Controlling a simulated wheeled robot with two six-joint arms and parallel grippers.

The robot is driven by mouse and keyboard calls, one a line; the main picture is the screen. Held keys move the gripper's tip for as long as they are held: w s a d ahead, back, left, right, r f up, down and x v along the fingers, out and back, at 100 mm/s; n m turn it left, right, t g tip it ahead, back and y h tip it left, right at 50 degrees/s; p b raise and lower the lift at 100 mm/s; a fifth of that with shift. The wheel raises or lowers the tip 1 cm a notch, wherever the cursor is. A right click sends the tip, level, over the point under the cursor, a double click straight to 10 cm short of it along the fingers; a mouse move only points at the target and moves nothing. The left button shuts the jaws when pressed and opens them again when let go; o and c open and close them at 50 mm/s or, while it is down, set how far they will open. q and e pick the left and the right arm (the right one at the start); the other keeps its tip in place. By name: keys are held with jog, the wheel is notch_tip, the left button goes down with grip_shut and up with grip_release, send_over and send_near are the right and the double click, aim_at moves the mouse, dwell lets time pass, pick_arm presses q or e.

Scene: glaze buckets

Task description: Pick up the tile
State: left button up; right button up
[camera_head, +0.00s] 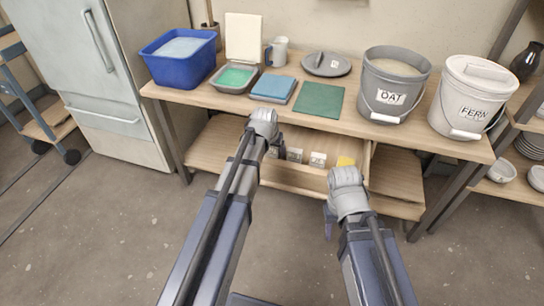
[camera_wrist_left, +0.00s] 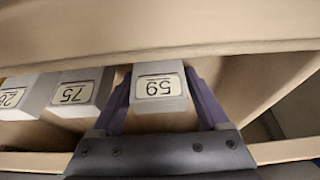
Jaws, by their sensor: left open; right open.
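Several white tile-like blocks with number labels stand in a row in the open drawer. In the left wrist view, the block marked 59 (camera_wrist_left: 158,88) is between the two purple fingers of my open left gripper (camera_wrist_left: 160,95), and its label is upside down. Blocks marked 75 (camera_wrist_left: 75,94) and 26 (camera_wrist_left: 14,98) stand to its left. Two white blocks (camera_head: 295,155) (camera_head: 318,159) show in the head view. My left gripper (camera_head: 273,148) reaches down into the drawer, fingers mostly hidden. My right gripper (camera_head: 330,218) is in front of the drawer, empty.
The table (camera_head: 235,104) above the drawer holds a blue tub (camera_head: 180,67), blue square (camera_head: 273,88), green square (camera_head: 320,99), round lid (camera_head: 327,65), OAT bucket (camera_head: 392,85) and FERN bucket (camera_head: 471,98). A yellow piece (camera_head: 345,162) is in the drawer. Open floor lies in front.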

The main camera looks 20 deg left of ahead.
pick_arm(q)
jog(key=shift+r, duration=0.1)
grip_shut()
dwell(0.4)
notch_tip(320, 180, up, 10)
jog(key=p, duration=1)
